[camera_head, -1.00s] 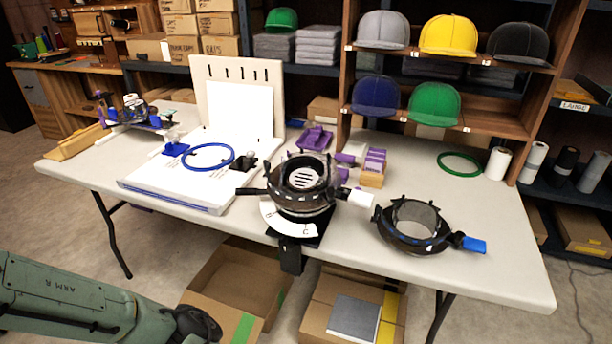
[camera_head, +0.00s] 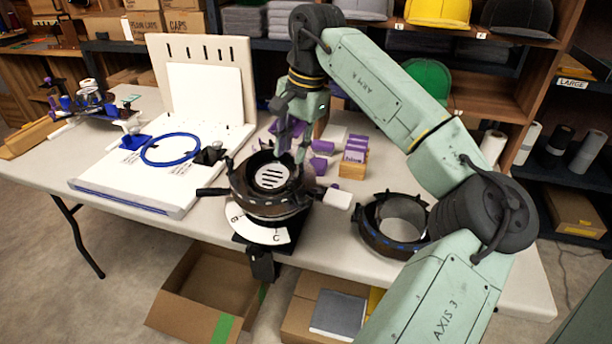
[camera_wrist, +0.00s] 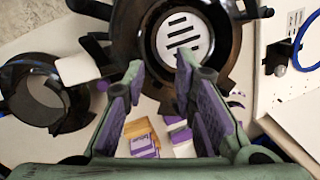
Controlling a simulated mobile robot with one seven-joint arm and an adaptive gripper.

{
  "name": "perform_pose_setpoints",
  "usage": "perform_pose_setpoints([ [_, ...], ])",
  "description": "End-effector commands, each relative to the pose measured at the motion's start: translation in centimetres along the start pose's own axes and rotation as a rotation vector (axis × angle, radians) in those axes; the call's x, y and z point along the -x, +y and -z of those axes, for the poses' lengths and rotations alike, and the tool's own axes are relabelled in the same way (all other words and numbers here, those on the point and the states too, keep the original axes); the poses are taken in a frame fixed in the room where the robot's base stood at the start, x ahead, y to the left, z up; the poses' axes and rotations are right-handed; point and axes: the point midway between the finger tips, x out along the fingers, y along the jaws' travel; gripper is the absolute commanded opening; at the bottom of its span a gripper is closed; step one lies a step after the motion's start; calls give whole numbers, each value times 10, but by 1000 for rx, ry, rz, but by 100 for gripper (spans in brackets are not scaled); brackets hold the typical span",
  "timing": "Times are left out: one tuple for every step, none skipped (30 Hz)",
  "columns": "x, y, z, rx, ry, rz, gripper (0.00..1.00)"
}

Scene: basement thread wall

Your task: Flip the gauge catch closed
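The round black cap gauge (camera_head: 268,205) stands mid-table, with a slotted white disc in its centre and a lettered white dial at its front. A white-ended lever (camera_head: 337,198) sticks out on its right and a black lever (camera_head: 213,191) on its left. I cannot tell which part is the catch. In the wrist view the gauge ring (camera_wrist: 229,45) and the white lever end (camera_wrist: 78,69) lie beyond the fingers. My gripper (camera_head: 292,150) is over the gauge's back right edge, pointing down. In the wrist view my gripper (camera_wrist: 158,88) is open, with nothing between its fingers.
A second black ring (camera_head: 368,238) stands right of the gauge. A wooden block with purple pieces (camera_head: 353,162) is behind it. A white board with a blue hoop (camera_head: 171,150) lies left. Shelves with caps (camera_head: 437,12) stand behind the table.

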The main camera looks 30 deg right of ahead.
Motion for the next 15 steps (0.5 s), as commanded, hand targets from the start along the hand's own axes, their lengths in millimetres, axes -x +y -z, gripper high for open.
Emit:
perform_pose_setpoints([
  [8,26,18,-32,33,-43,25],
  [11,40,27,-47,47,-66,25],
  [15,54,35,-60,61,-92,25],
  [17,62,40,-69,69,-108,25],
  [19,69,43,-76,76,-120,25],
  [21,75,47,-83,80,-132,25],
  [21,79,48,-85,82,-138,25],
  [20,81,49,-87,83,-141,25],
  [17,82,50,-87,83,-143,25],
  [14,82,50,-86,83,-143,25],
  [10,82,50,-86,82,-143,25],
  [4,83,50,-86,81,-142,25],
  [-1,84,50,-86,81,-142,25],
  [-6,84,50,-86,80,-142,25],
  [-14,85,51,-86,79,-140,25],
])
